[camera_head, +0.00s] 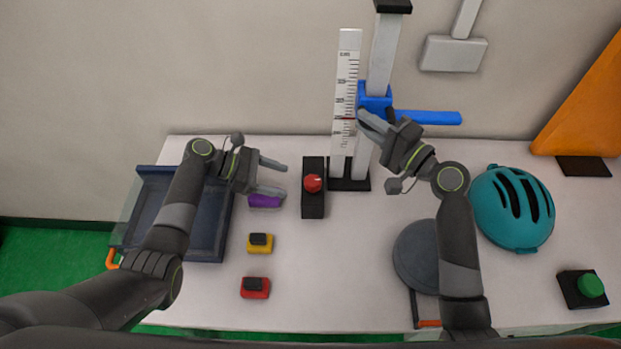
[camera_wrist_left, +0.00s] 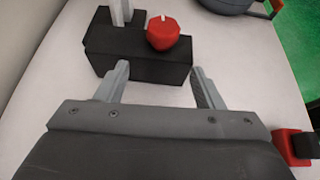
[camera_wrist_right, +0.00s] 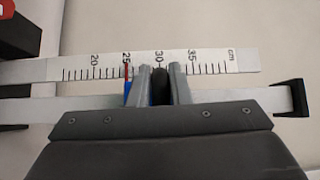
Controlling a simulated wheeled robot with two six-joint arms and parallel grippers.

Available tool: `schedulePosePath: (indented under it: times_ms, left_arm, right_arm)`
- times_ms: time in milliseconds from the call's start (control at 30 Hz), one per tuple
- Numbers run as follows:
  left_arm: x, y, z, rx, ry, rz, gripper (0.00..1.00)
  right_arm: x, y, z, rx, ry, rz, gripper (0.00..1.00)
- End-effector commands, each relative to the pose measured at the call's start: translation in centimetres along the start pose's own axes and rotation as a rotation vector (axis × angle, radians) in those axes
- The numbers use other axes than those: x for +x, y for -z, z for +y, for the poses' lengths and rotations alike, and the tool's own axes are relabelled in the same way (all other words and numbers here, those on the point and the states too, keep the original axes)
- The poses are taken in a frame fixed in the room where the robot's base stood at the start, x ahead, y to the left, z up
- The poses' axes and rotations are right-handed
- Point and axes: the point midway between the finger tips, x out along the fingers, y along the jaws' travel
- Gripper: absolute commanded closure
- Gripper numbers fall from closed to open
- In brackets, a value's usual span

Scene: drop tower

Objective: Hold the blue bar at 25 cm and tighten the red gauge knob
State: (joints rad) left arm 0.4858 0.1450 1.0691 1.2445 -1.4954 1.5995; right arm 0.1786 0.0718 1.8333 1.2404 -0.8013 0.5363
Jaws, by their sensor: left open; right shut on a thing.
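The blue bar (camera_head: 435,118) sticks out to the right from a blue carriage (camera_head: 368,90) on the upright post. A white scale (camera_head: 348,65) stands beside it; in the right wrist view a red line (camera_wrist_right: 126,72) lies at about 25, with a little blue (camera_wrist_right: 127,88) beside it. My right gripper (camera_head: 377,118) is shut on a dark handle (camera_wrist_right: 159,85) at the carriage. The red knob (camera_head: 313,183) sits on a black box (camera_head: 313,205). My left gripper (camera_head: 284,180) is open and empty, left of that box. In the left wrist view the red knob (camera_wrist_left: 163,33) is beyond the fingertips.
A purple block (camera_head: 264,201) lies under my left gripper. Yellow (camera_head: 266,248) and red (camera_head: 262,293) blocks are in front. A blue tray (camera_head: 210,240) is at left. A grey disc (camera_head: 415,257), teal helmet (camera_head: 515,235) and green button (camera_head: 591,286) are at right.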

Motion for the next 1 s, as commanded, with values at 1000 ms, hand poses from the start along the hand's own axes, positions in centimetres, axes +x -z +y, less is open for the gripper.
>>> schedulePosePath:
  times_ms: [1000]
  left_arm:
    - [0.0,-3.2,-4.7,-0.216,-0.490,-0.098,0.39]
  right_arm:
    - [0.0,0.0,-0.3,-0.003,0.006,0.001,1.00]
